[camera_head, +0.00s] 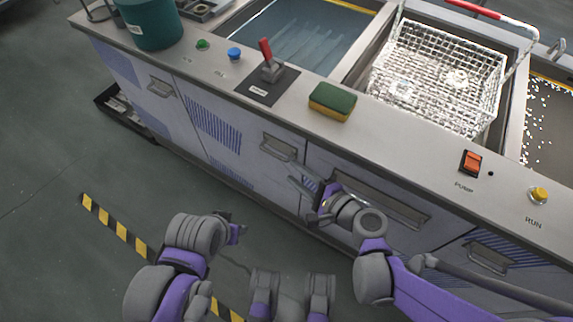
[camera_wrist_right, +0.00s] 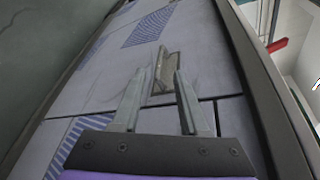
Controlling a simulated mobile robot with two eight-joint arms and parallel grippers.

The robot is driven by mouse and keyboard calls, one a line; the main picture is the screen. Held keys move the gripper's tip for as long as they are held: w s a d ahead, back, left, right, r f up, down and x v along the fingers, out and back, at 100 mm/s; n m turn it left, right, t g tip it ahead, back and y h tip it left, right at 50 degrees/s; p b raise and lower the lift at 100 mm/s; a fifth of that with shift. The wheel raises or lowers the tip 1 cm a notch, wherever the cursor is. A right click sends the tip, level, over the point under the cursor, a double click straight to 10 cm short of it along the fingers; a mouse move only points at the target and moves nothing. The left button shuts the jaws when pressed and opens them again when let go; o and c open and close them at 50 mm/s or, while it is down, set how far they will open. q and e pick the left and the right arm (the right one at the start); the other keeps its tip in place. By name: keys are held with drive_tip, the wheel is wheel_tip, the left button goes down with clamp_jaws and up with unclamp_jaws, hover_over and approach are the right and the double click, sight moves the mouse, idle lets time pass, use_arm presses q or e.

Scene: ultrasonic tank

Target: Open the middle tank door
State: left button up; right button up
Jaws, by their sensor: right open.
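The tank cabinet front carries pale doors with recessed grey handles. One door (camera_head: 235,150) has blue hatching and a handle (camera_head: 279,147) near its upper right corner. A wider panel (camera_head: 330,165) to its right has a long handle (camera_head: 400,212). I cannot tell for sure which is the middle door. My right gripper (camera_head: 308,188) is near the seam between these two panels. In the right wrist view it (camera_wrist_right: 156,90) is open and empty, with a handle (camera_wrist_right: 166,68) just beyond its fingertips, apparently apart. My left gripper (camera_head: 236,226) is low, away from the cabinet; its jaws are unclear.
The floor (camera_head: 60,150) left of the cabinet is mostly clear, with a yellow-black stripe (camera_head: 120,230).

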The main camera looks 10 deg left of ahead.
sight(276, 156)
drive_tip(key=shift+m, duration=0.6)
drive_tip(key=b+x, duration=0.2)
drive_tip(key=x, duration=0.9)
drive_tip(key=shift+w+d+f, duration=0.1)
drive_tip(key=shift+w+f, duration=0.05)
drive_tip(key=shift+w, duration=0.15)
use_arm(q)
drive_tip(key=x, duration=0.3)
drive_tip(key=shift+s+d+f, duration=0.15)
drive_tip(key=shift+s, duration=0.15)
use_arm(e)
clamp_jaws()
